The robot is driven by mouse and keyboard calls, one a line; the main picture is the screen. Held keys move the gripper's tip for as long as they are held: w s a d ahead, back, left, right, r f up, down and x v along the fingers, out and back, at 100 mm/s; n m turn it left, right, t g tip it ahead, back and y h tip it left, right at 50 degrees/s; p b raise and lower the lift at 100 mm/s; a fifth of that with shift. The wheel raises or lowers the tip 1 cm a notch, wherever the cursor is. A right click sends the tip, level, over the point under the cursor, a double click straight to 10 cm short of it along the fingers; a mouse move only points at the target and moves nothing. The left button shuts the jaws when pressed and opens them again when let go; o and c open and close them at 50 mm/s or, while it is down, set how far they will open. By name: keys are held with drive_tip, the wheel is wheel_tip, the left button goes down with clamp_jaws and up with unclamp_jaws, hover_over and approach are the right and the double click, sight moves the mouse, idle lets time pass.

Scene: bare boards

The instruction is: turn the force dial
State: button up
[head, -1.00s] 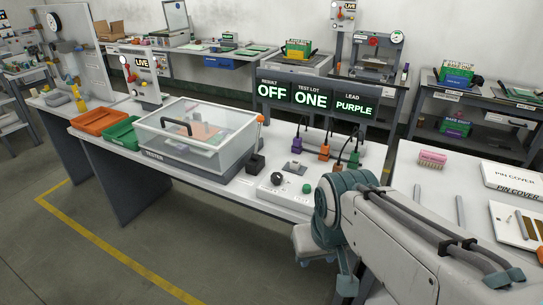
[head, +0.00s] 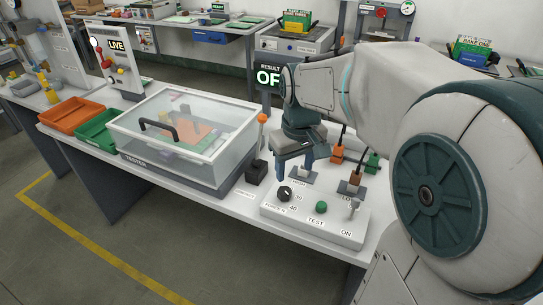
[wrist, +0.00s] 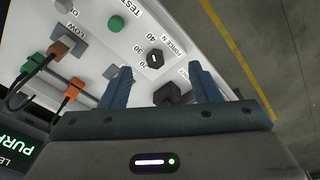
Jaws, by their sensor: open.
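The force dial (head: 284,193) is a round black knob on the white control panel (head: 335,230), by a FORCE N label and numbers such as 30 and 40. In the wrist view the dial (wrist: 154,60) has a pale pointer mark. My gripper (head: 294,174) points down over the panel's back left, close to the dial. Its two blue fingers are spread with nothing between them. In the wrist view the dial appears between and just beyond the fingertips (wrist: 161,68); I see no contact. A green TEST button (head: 321,207) and an ON toggle (head: 353,208) sit right of the dial.
A clear-lidded tester box (head: 190,130) stands left of the panel. Orange (head: 338,154) and green (head: 372,163) plugs with cables are behind the panel. My arm hides the right side.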

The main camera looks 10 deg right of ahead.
drive_tip(key=n+g, duration=0.1)
drive_tip(key=n, duration=0.1)
hover_over(285, 192)
wheel_tip(285, 192, down, 2)
wheel_tip(285, 192, down, 14)
drive_tip(key=shift+p, duration=0.4)
drive_tip(key=c, duration=1)
